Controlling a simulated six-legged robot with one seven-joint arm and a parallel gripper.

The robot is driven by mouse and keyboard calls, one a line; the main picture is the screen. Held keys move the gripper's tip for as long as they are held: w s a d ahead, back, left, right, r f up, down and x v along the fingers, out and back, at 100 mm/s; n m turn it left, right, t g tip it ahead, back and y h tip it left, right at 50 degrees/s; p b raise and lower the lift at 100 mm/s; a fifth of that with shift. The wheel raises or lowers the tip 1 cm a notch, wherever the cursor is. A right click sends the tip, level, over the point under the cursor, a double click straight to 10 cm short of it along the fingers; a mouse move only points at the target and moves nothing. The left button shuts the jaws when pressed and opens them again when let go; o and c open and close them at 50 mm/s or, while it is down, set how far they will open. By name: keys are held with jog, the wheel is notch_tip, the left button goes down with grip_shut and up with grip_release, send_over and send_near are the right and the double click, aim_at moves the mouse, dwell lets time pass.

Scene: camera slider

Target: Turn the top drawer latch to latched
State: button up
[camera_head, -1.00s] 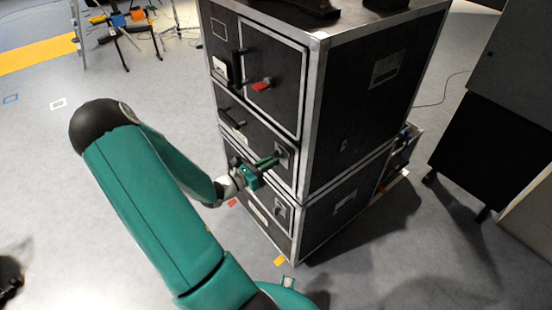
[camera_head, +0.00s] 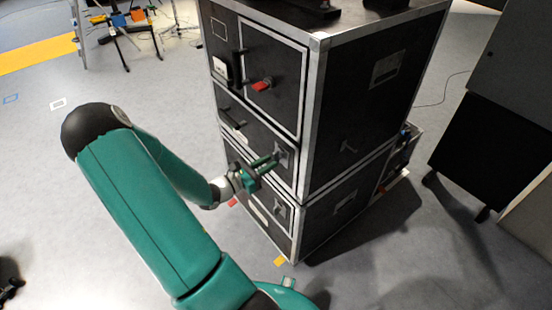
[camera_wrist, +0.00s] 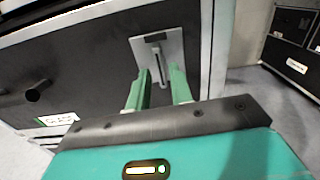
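The drawer latch, a pale metal plate (camera_wrist: 176,47) with a slim grey lever (camera_wrist: 157,62), is on the dark drawer front (camera_wrist: 75,70). In the wrist view the lever points down the plate and looks roughly upright. In the head view the latch plate (camera_head: 284,152) is at the right end of the drawer below the cabinet door. My gripper (camera_wrist: 161,76) is open, its two green fingers apart just in front of the plate, on either side of the lever's lower part. I cannot tell whether they touch it. My gripper also shows in the head view (camera_head: 276,160).
A door with a red handle (camera_head: 261,86) is above the drawer. The drawer's black pull (camera_wrist: 36,94) is left of my fingers. A second latch (camera_head: 281,210) is on the lower case.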

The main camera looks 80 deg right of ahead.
jog(key=shift+v, duration=2.9)
